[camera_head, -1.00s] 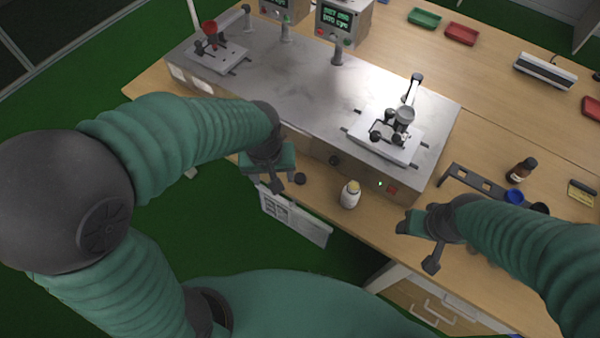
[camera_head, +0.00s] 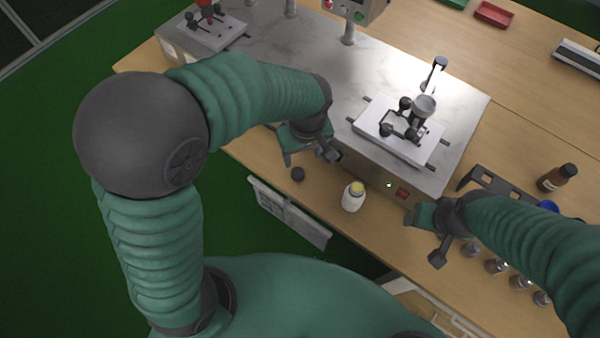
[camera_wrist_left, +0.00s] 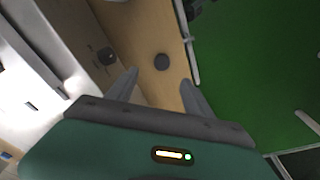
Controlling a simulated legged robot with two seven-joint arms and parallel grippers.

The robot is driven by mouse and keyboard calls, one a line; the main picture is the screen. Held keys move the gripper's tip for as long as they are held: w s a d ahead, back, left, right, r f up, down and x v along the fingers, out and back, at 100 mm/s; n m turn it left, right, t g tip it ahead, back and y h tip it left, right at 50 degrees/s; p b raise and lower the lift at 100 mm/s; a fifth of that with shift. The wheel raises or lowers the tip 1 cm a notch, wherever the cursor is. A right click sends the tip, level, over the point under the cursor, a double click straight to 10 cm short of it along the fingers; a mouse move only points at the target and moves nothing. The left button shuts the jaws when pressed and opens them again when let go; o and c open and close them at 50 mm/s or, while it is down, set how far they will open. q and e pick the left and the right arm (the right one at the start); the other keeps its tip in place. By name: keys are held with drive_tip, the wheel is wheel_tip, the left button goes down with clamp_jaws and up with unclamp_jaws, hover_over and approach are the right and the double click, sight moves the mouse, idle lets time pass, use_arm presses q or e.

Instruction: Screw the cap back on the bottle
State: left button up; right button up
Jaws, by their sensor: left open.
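The bottle (camera_head: 352,198) is white with a yellowish top and stands upright on the wooden table in front of the metal machine. A small dark round cap (camera_head: 298,174) lies on the table left of the bottle, near the front edge. My left gripper (camera_head: 310,158) is open and empty, beside the cap on the machine side. In the left wrist view the cap (camera_wrist_left: 162,62) shows beyond and between the spread fingers (camera_wrist_left: 158,80), apart from them. My right gripper (camera_head: 424,240) is open and empty, right of the bottle.
The metal machine (camera_head: 300,75) with a clamp fixture (camera_head: 400,130) fills the space behind. A black rack (camera_head: 490,180), a brown bottle (camera_head: 557,177) and several small vials (camera_head: 497,266) are at right. A white panel (camera_head: 288,212) hangs below the table edge.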

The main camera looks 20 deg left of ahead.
use_arm(q)
hover_over(298, 172)
drive_tip(key=f, duration=0.4)
drive_tip(key=f+b, duration=0.1)
drive_tip(key=f, duration=0.2)
drive_tip(key=shift+s+d, duration=0.1)
drive_tip(key=shift+s, duration=0.25)
drive_tip(key=shift+s+d+r, duration=0.1)
drive_tip(key=shift+d+r, duration=0.05)
drive_tip(key=shift+d, duration=0.15)
drive_tip(key=shift+f, duration=0.35)
drive_tip(key=f, duration=0.3)
drive_tip(key=a+f, duration=0.1)
drive_tip(key=shift+w+f+b, duration=0.3)
drive_tip(key=shift+w+b, duration=0.05)
drive_tip(key=shift+w, duration=0.05)
use_arm(e)
drive_tip(key=shift+a+f, duration=0.2)
drive_tip(key=shift+f, duration=0.3)
drive_tip(key=shift+a+f, duration=0.2)
drive_tip(key=shift+f, duration=0.3)
use_arm(q)
drive_tip(key=shift+d+r, duration=0.1)
use_arm(e)
drive_tip(key=shift+d, duration=0.1)
use_arm(q)
clamp_jaws()
use_arm(e)
drive_tip(key=shift+r, duration=0.1)
